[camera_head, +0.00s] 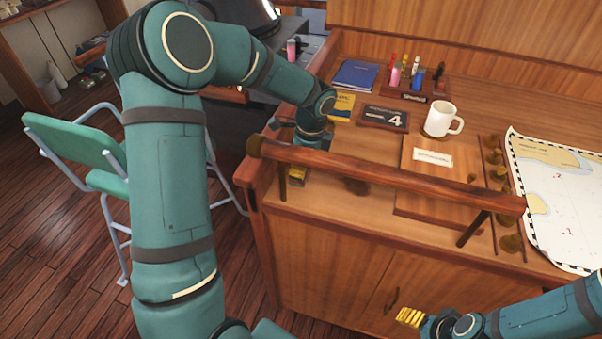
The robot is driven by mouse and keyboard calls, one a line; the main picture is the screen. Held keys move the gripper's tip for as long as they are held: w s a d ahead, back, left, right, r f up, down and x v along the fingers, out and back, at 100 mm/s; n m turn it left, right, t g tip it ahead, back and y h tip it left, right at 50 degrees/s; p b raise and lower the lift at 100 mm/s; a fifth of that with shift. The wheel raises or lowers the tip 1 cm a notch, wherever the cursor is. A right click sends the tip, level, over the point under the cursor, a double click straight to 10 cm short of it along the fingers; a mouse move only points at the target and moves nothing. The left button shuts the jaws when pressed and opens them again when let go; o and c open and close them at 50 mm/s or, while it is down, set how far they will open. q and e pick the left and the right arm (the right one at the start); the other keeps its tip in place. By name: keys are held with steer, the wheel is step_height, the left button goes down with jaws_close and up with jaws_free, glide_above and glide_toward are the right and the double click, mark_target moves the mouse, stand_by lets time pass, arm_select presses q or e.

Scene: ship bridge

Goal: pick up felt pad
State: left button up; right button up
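I cannot make out a felt pad for certain. A small dark round patch (357,187) lies on the wooden desktop, partly behind the front rail; I cannot tell whether it is the pad. My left gripper (297,175) points down at the desk's left end, behind the rail. Its yellow fingertips show just below the rail, left of the dark patch, and the rail hides the rest. Whether it is open or holds anything is not visible. My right gripper (409,317), with yellow fingertips, is low in front of the cabinet doors. The gap between its fingers cannot be made out.
A wooden rail (390,178) runs along the desk's front edge. Behind it are a plaque marked 4 (384,118), a white mug (440,118), a blue book (355,75), a pen holder (408,90) and a chart (565,195). A green chair (75,140) stands left.

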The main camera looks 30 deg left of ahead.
arm_select(q)
steer(key=f, duration=0.2)
steer(key=a+f, duration=0.1)
steer(key=f, duration=0.1)
steer(key=shift+s+f+b, duration=0.15)
steer(key=shift+b, duration=0.15)
steer(key=c, duration=1)
steer(key=shift+r, duration=0.2)
steer(key=shift+d+r, duration=0.15)
steer(key=shift+r, duration=0.1)
step_height(320, 180, up, 6)
steer(key=shift+r+p, duration=0.1)
steer(key=shift+p, duration=0.55)
steer(key=w+d, duration=0.1)
steer(key=d, duration=0.5)
steer(key=w+d, duration=0.2)
steer(key=d, duration=0.5)
steer(key=w+d, duration=0.1)
steer(key=d, duration=0.5)
steer(key=shift+w+d, duration=0.15)
steer(key=shift+w, duration=0.15)
